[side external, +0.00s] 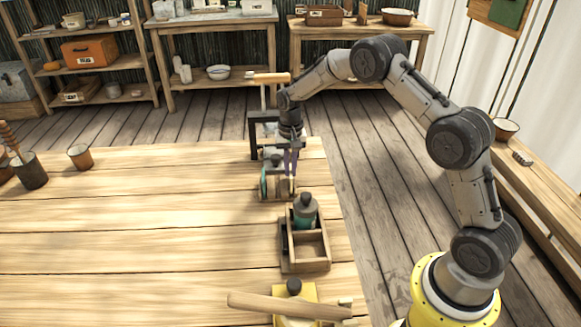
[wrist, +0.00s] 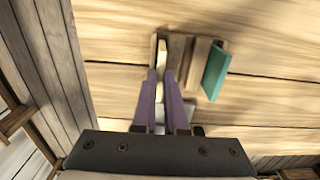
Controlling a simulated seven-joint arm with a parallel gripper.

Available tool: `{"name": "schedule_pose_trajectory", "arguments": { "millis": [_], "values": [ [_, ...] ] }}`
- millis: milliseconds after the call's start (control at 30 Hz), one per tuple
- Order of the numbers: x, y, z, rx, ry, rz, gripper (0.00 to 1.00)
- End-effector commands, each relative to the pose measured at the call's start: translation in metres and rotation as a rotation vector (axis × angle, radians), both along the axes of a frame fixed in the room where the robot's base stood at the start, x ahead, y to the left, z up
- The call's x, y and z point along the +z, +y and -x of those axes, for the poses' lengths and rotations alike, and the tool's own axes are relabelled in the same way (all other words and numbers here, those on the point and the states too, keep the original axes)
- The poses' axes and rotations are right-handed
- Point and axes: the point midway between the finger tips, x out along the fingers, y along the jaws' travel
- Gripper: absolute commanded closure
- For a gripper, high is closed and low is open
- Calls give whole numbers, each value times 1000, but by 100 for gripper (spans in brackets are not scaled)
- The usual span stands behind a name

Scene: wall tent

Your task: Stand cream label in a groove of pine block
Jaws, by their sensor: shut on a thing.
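The pine block (wrist: 184,60) lies on the table under my gripper, with its grooves running lengthwise in the wrist view. It also shows in the side view (side external: 277,196), partly hidden by my fingers. A teal label (wrist: 215,72) stands tilted at the block's right side in the wrist view. My gripper (wrist: 165,76) has purple fingers and is shut on the cream label (wrist: 161,52), seen edge-on over the left part of the block. In the side view my gripper (side external: 291,173) points down at the block. Whether the label's lower edge sits in a groove cannot be told.
A wooden caddy (side external: 308,265) with a dark teal bottle (side external: 305,212) stands close in front of the block. A wooden-handled tool (side external: 290,307) lies nearer the camera. A dark frame-like stand (side external: 256,135) is behind. The table's left middle is clear.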

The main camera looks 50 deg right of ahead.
Motion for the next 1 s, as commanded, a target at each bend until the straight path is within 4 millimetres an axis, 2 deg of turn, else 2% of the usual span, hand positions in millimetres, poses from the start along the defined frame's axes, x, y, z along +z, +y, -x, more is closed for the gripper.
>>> {"name": "schedule_pose_trajectory", "arguments": {
  "millis": [1000],
  "values": [
    [-9,0,0,0,0,0,100]
  ]
}}
